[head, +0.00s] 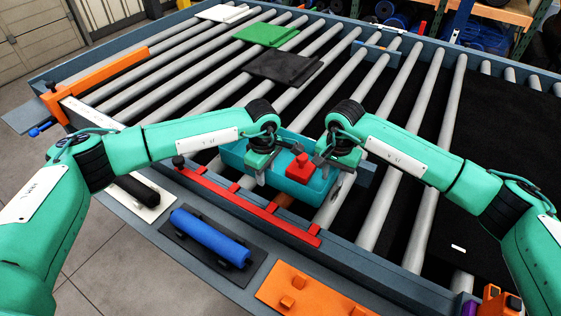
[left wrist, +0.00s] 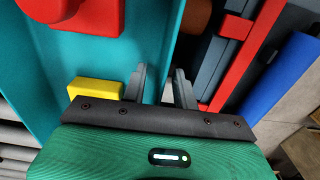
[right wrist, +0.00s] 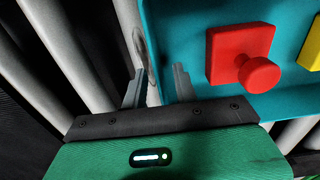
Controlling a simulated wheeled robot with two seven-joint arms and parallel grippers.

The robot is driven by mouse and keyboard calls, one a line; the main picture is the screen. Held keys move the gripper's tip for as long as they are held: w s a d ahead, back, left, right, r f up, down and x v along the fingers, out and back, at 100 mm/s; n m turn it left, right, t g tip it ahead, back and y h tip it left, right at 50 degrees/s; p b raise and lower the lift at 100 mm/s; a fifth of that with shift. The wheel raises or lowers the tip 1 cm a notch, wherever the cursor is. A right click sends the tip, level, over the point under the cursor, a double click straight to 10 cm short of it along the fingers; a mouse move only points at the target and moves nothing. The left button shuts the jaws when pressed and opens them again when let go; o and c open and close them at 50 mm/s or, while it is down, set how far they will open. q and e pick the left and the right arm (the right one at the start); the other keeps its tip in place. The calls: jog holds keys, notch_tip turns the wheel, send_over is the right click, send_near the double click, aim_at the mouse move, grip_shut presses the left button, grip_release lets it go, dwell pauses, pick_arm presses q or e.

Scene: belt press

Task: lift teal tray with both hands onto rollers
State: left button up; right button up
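The teal tray (head: 298,194) is at the near edge of the roller bed, beside a red rail (head: 250,208); I cannot tell what it rests on. A red knobbed block (head: 299,170) is in it, and a yellow block (left wrist: 95,88) shows in the left wrist view. My left gripper (head: 262,170) is at the tray's left end. Its fingers (left wrist: 160,88) stand apart, on either side of the tray's wall. My right gripper (head: 333,165) is at the right end. Its fingers (right wrist: 158,88) also stand apart with the tray's edge between them. The fingertips' depth is unclear.
Grey rollers (head: 345,79) fill the bed, with black (head: 283,68), green (head: 266,35) and white flat pieces lying at the back. A blue cylinder (head: 210,237) and an orange plate (head: 310,290) lie on the near ledge. An orange bar (head: 100,82) crosses the left side.

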pick_arm(q)
jog(key=shift+c, duration=0.4)
pick_arm(e)
jog(key=shift+c, duration=0.4)
pick_arm(q)
grip_shut()
pick_arm(e)
grip_shut()
pick_arm(q)
jog(key=shift+w+r, duration=0.15)
jog(key=shift+r, duration=0.1)
pick_arm(e)
jog(key=shift+w+r, duration=0.15)
jog(key=shift+r, duration=0.05)
jog(key=shift+r, duration=0.1)
